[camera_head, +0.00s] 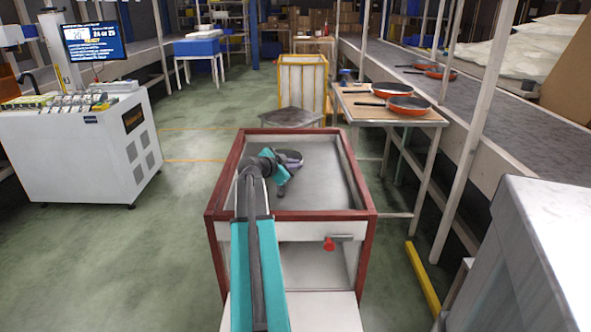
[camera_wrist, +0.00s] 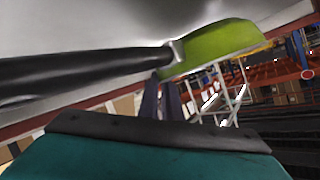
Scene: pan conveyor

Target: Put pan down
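A pan with a green outer side (camera_wrist: 222,47) and a long black handle (camera_wrist: 85,72) fills the upper wrist view. In the wrist view the two dark fingers (camera_wrist: 163,92) are close together and meet the handle near the pan's body. They look shut on it. Whether the pan touches the cart top is hard to tell.
A wooden-topped table (camera_head: 375,112) at the right holds orange pans (camera_head: 409,105). More orange pans lie on the conveyor (camera_head: 500,120) behind it. A white cabinet (camera_head: 80,150) stands left, a yellow-framed bin (camera_head: 301,82) behind the cart. The cart's front and right top are bare.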

